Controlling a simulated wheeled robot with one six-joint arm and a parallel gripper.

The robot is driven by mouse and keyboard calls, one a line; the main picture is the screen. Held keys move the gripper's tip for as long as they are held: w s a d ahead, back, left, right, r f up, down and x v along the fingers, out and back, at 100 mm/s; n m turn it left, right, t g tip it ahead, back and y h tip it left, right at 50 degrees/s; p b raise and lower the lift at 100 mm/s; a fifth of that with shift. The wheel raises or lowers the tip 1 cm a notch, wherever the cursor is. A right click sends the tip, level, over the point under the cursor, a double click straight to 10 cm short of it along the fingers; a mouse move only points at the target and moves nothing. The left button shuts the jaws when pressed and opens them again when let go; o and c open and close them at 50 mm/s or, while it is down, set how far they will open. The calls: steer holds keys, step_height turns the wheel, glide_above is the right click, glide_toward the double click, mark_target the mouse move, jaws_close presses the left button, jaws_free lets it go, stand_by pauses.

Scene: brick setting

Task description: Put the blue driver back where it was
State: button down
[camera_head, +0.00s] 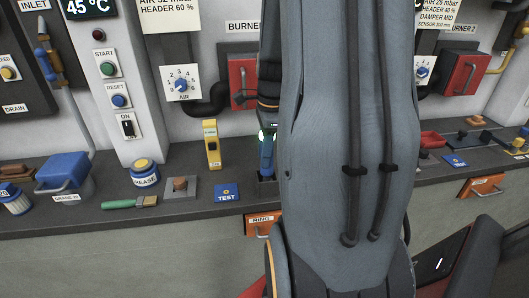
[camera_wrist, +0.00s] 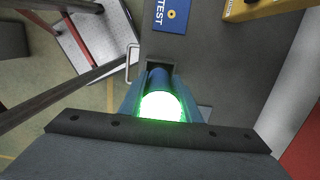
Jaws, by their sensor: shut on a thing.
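The blue driver (camera_wrist: 158,82) stands upright between the two fingers of my gripper (camera_wrist: 157,90) in the wrist view. Its near end glows bright green. Its far end is at a small dark square socket or holder (camera_wrist: 173,66) on the counter; I cannot tell how deep it sits in it. In the head view the driver (camera_head: 268,152) shows as a blue shape with a green-white glow, just left of my arm. My gripper (camera_head: 267,128) is above it, shut on it, partly hidden by my arm.
A blue TEST plate (camera_head: 227,193) lies left of the driver on the dark counter (camera_head: 100,221), and a yellow tester (camera_head: 212,145) stands behind. An orange RING drawer (camera_head: 262,224) is below the front edge. A red box (camera_head: 242,82) is on the wall behind.

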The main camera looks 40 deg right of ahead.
steer(key=shift+f, duration=0.25)
steer(key=c, duration=1.3)
jaws_free()
steer(key=shift+c, duration=0.2)
steer(key=r+b, duration=0.1)
steer(key=r, duration=0.7)
steer(key=d+r+b, duration=0.1)
steer(key=r, duration=0.3)
steer(key=shift+s+r+b, duration=0.1)
steer(key=shift+s+b, duration=0.2)
steer(key=shift+b, duration=0.05)
steer(key=a+f+n, duration=0.4)
steer(key=a+n, duration=0.4)
steer(key=s+a+f+n, duration=0.1)
steer(key=a+f+n, duration=0.4)
steer(key=a+n, duration=0.3)
steer(key=s+a+f+n+h, duration=0.1)
steer(key=a+f+n, duration=0.4)
steer(key=a+n, duration=0.3)
steer(key=shift+s+a+t, duration=0.2)
steer(key=shift+a+t, duration=0.1)
steer(key=shift+t, duration=0.1)
